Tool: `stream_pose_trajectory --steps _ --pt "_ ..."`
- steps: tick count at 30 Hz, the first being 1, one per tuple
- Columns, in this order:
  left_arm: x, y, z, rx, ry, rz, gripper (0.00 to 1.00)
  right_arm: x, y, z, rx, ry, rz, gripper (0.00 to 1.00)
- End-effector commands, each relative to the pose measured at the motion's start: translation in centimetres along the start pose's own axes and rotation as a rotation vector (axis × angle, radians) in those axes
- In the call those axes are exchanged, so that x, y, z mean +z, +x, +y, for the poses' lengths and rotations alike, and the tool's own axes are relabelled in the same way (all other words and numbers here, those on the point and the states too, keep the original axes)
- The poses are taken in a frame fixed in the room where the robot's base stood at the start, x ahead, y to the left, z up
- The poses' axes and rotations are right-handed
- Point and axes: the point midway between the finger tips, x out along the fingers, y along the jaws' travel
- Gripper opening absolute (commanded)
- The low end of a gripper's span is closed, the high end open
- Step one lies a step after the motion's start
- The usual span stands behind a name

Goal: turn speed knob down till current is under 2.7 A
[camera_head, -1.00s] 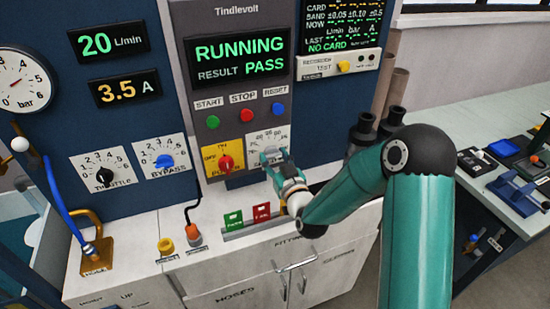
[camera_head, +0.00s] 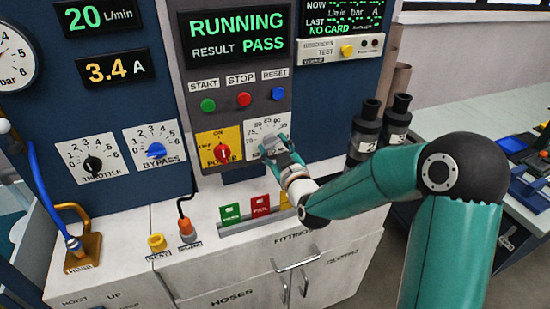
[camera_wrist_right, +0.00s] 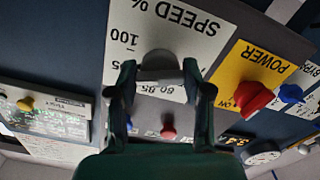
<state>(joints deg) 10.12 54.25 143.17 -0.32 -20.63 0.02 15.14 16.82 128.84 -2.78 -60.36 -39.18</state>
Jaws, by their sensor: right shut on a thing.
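The speed dial plate (camera_head: 268,127) is on the grey pump panel, right of the yellow power plate. My right gripper (camera_head: 272,146) is at the dial, and it hides most of the knob in the head view. In the right wrist view the grey speed knob (camera_wrist_right: 160,60) sits between the two fingers of my right gripper (camera_wrist_right: 158,82), which is shut on it. The current display (camera_head: 108,70) reads 3.4 A. My left gripper is not in view.
The red power knob (camera_head: 222,152) is close left of my right gripper. The flow display (camera_head: 98,16) reads 20 L/min, and the main screen (camera_head: 236,37) reads RUNNING, RESULT PASS. Green and red cards (camera_head: 260,204) stand below on the counter. Dark cylinders (camera_head: 394,122) stand right.

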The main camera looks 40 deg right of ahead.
Motion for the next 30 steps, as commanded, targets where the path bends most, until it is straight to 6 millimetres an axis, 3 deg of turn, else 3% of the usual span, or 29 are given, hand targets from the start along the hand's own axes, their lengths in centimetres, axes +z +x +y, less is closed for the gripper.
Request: stream_pose_trajectory --steps 1,7,23,24,28,30 --pt "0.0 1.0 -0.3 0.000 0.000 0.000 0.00 0.4 0.0 -0.2 -0.001 -0.028 0.002 0.15" --pt "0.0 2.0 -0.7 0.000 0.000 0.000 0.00 0.2 0.0 -0.2 -0.003 -0.116 0.000 0.15" --pt "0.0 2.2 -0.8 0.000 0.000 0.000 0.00 0.0 0.0 -0.2 -0.005 -0.154 -0.001 0.15" --pt "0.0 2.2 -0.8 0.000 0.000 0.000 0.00 0.0 0.0 -0.2 -0.005 -0.154 -0.001 0.53" --pt "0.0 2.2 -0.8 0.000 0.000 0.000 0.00 0.0 0.0 -0.1 -0.004 -0.154 -0.001 0.74" --pt "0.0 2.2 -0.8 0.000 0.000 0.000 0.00 0.0 0.0 -0.1 -0.004 -0.154 -0.001 0.75"
